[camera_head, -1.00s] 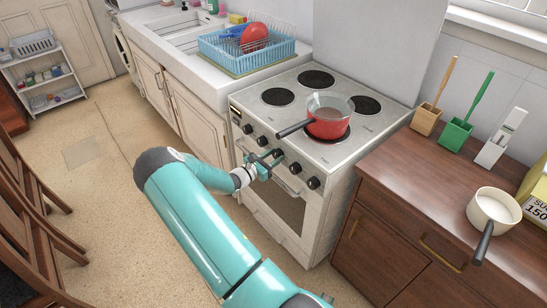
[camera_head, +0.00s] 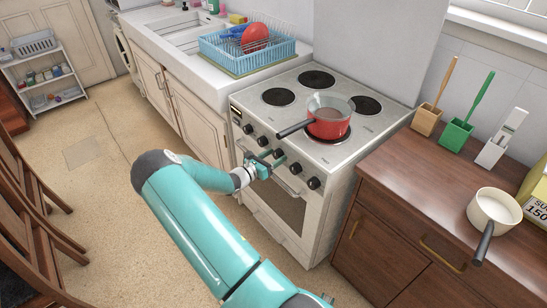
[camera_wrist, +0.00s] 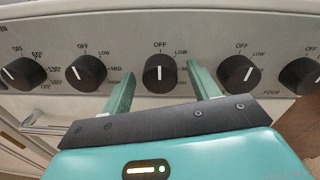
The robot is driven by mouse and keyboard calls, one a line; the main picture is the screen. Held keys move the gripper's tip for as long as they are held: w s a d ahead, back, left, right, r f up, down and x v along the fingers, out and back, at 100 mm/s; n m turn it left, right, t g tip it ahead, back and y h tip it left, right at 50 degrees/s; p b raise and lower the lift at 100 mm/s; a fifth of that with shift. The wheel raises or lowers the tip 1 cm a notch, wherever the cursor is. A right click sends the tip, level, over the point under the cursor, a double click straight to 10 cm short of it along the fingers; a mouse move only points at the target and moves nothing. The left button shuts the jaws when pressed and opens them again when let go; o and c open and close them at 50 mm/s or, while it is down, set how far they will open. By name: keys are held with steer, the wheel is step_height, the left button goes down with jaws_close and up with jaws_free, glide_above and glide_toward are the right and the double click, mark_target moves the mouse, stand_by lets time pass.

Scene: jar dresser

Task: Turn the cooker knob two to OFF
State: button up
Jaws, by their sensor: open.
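A row of black cooker knobs lines the white front panel of the cooker (camera_head: 300,195). My gripper (camera_wrist: 164,80) is open, its two green fingers on either side of the middle knob (camera_wrist: 160,73) in the wrist view. I cannot tell whether they touch it. This knob's white pointer stands straight up, towards its OFF mark. Its number label is not legible, so I cannot confirm it is knob two. In the head view my gripper (camera_head: 268,161) is at the panel and partly hides the knobs.
Other knobs flank it closely, on the left (camera_wrist: 86,72) and right (camera_wrist: 238,75). A red pan (camera_head: 328,124) stands on the hob, its dark handle reaching over the front edge above my gripper. The oven handle (camera_wrist: 65,130) lies below. A wooden counter (camera_head: 400,205) stands to the right.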

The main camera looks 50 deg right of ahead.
steer(key=w+a, duration=0.2)
steer(key=a, duration=1.1)
steer(key=shift+w+a+r, duration=0.15)
steer(key=shift+w+a, duration=0.05)
steer(key=shift+a, duration=0.1)
steer(key=s+a+r+m+t+y, duration=0.3)
steer(key=s+a+r+m+y, duration=0.2)
steer(key=a+r, duration=0.6)
steer(key=s+a+r+m+t+y, duration=0.2)
steer(key=s+a+r+m+y, duration=0.4)
steer(key=a+r, duration=0.4)
steer(key=s+a+r+m+t+y, duration=0.3)
steer(key=s+a+r+m+y, duration=0.2)
steer(key=a+r, duration=0.6)
steer(key=a+m+y, duration=0.1)
steer(key=a+m, duration=0.1)
steer(key=a, duration=0.1)
steer(key=shift+s+r+t+y, duration=0.2)
steer(key=shift+r+t+y, duration=0.1)
steer(key=shift+r, duration=0.05)
